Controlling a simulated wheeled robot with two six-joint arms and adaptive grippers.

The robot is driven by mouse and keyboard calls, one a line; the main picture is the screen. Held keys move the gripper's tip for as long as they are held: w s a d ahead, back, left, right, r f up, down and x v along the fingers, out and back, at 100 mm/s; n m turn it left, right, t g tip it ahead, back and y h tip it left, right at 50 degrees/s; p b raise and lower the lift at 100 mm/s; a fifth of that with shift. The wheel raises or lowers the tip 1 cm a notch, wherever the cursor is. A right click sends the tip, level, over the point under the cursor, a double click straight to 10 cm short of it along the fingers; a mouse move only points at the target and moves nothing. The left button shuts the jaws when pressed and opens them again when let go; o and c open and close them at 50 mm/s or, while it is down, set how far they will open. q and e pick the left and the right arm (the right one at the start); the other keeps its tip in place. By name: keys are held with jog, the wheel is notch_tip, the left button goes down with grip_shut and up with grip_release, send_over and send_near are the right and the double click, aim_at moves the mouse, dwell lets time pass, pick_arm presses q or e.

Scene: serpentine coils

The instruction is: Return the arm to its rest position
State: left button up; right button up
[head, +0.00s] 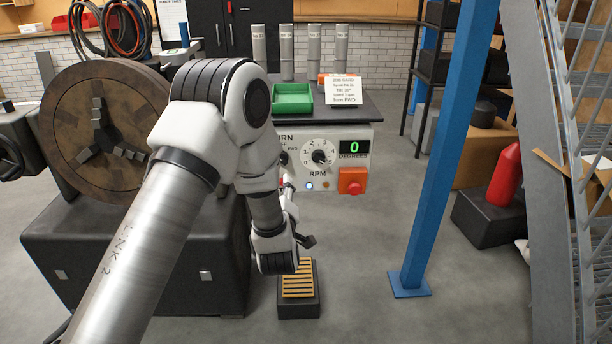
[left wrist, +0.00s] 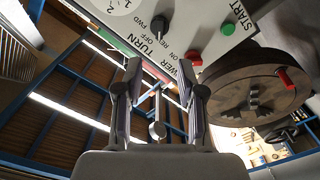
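My left arm reaches in from the lower left of the head view, bends at a high elbow and drops in front of the control panel (head: 326,130). My left gripper (head: 290,192) is near the panel's lower left part, partly hidden by my own wrist. In the left wrist view its two fingers (left wrist: 160,75) are spread apart, with no object clamped between their tips. The panel also shows there (left wrist: 205,30), with a black turn switch (left wrist: 158,27) and a green start button (left wrist: 228,28) beyond the fingers. My right gripper is not seen.
A large round chuck (head: 72,101) on a dark base stands left of my arm. A slatted foot pedal (head: 299,305) is on the floor below my wrist. A blue post (head: 440,170) rises to the right. A green tray (head: 292,97) sits on the panel's top.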

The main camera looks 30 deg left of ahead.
pick_arm(q)
jog(key=s+d+f+m+g+h, duration=0.45)
jog(key=s+f, duration=0.65)
jog(key=f, duration=0.4)
jog(key=s+d+f+m+g+h, duration=0.3)
jog(key=s+d+f+m+g, duration=0.15)
jog(key=s+f, duration=0.85)
jog(key=s+d+f+m+g+h+p, duration=0.1)
jog(key=s+d+m+g, duration=0.15)
jog(key=s, duration=0.35)
jog(key=s+d+f+m+g+h+p, duration=0.1)
jog(key=s+d+f+m+g, duration=0.1)
jog(key=s+m+g, duration=0.3)
notch_tip(320, 180, up, 14)
jog(key=n+t+p, duration=0.1)
jog(key=n+p, duration=0.1)
jog(key=p, duration=1)
jog(key=shift+s+f+p, duration=0.25)
jog(key=shift+s+p, duration=0.05)
jog(key=shift+p, duration=0.1)
jog(key=shift+a+n, duration=0.15)
jog(key=shift+n, duration=0.1)
